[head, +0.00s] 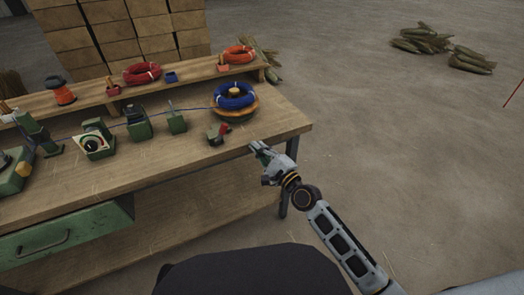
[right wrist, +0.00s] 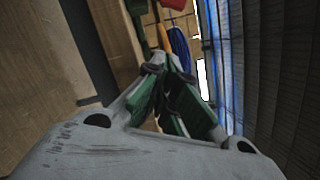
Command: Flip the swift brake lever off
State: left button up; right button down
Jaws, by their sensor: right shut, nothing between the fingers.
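The swift (head: 233,113) is a round wooden piece on a green base near the table's right end, with a blue coil (head: 247,100) on it. The brake is a small green block with a red lever (head: 223,128) in front of the swift. My right gripper (head: 256,147) is shut and empty at the table's right edge, to the right of the lever and apart from it. In the right wrist view its green fingertips (right wrist: 172,66) meet, with a red part (right wrist: 172,4) and the blue coil (right wrist: 181,43) beyond. My left gripper is out of view.
Several green devices, including a dial gauge (head: 94,143), stand left of the swift on the wooden table (head: 165,165). A raised shelf (head: 190,82) behind holds red and orange coils.

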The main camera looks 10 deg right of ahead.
aim_at(247, 141)
jog(key=x, duration=0.5)
jog(key=shift+x, duration=1.1)
jog(key=shift+s+a+r, duration=0.1)
jog(key=shift+a+r, duration=0.05)
jog(key=shift+a, duration=0.15)
jog(key=shift+s+a+r, duration=0.1)
jog(key=shift+a+r, duration=0.05)
jog(key=shift+a, duration=0.05)
jog(key=shift+s+a+r, duration=0.2)
jog(key=shift+a+r, duration=0.1)
jog(key=shift+a, duration=0.15)
jog(key=shift+a+r, duration=0.1)
jog(key=shift+a, duration=0.15)
jog(key=shift+s+a+r+p, duration=0.2)
jog(key=shift+a+r+p, duration=0.05)
jog(key=shift+a+p, duration=0.1)
jog(key=shift+a, duration=0.1)
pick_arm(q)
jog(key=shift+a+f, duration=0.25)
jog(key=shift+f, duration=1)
